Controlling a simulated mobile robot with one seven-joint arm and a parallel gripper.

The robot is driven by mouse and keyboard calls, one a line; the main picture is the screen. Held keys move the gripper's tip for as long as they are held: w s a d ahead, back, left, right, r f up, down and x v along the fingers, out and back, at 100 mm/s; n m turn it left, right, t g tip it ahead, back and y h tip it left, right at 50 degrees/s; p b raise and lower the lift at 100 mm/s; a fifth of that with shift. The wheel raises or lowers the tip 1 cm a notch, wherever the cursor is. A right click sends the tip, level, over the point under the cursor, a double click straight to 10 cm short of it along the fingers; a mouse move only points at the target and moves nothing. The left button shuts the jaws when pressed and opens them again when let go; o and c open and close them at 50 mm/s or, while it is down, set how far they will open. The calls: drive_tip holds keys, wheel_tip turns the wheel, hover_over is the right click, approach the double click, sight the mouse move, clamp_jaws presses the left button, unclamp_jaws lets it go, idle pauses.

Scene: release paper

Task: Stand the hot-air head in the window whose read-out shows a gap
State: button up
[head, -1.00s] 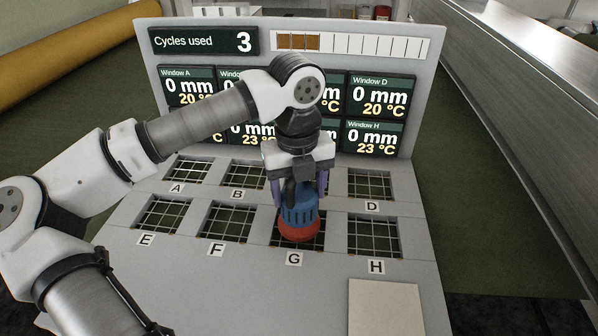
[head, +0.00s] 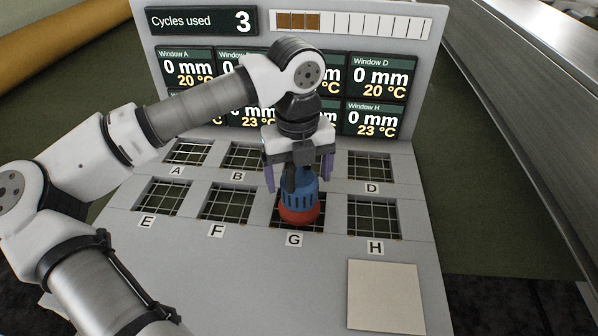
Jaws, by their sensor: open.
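The hot-air head (head: 299,199), blue with a red lower end, stands upright at window G (head: 281,222). My gripper (head: 298,181) is above it, jaws open, one purple finger on each side of its upper part. On the read-out board (head: 436,52), windows A (head: 187,66), D (head: 378,75) and H (head: 371,118) show 0 mm, with 20, 20 and 23 °C. My arm hides the gap figures for E and G and covers parts of B, C and F. Window C is mostly hidden behind my gripper.
Gridded windows lie in two rows on the grey panel (head: 190,260). A blank pale square (head: 385,297) lies at front right. The cycles display (head: 202,21) reads 3, beside a bar with three brown cells. A metal rail (head: 520,110) runs along the right.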

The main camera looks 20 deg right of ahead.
wheel_tip(320, 180, up, 12)
drive_tip(key=shift+a+r+b, duration=0.1)
drive_tip(key=shift+b, duration=0.6)
